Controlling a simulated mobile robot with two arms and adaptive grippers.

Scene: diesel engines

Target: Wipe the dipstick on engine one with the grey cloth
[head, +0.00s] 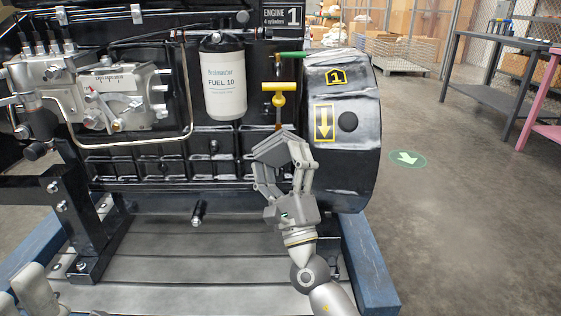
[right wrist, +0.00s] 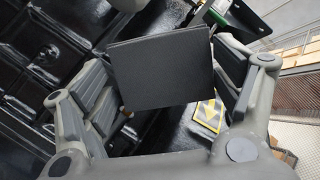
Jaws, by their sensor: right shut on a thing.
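The dipstick (head: 280,89) on engine one (head: 150,170) has a yellow T-shaped handle. Its thin shaft runs down from the handle and goes out of sight behind the grey cloth. The grey cloth (head: 272,148) is a dark, flat square, also seen in the right wrist view (right wrist: 160,75). My right gripper (head: 285,165) is shut on the cloth, with a finger on each side, just below the dipstick handle. I cannot tell whether the cloth touches the shaft. Light grey parts of my left gripper (head: 35,290) show at the bottom left, cut off by the frame.
A white fuel filter (head: 223,80) hangs left of the dipstick. A green lever (head: 290,54) sits just above it. The black flywheel housing (head: 350,150) with a yellow arrow label (head: 324,122) is close on the right. Blue stand rails (head: 368,260) edge the base.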

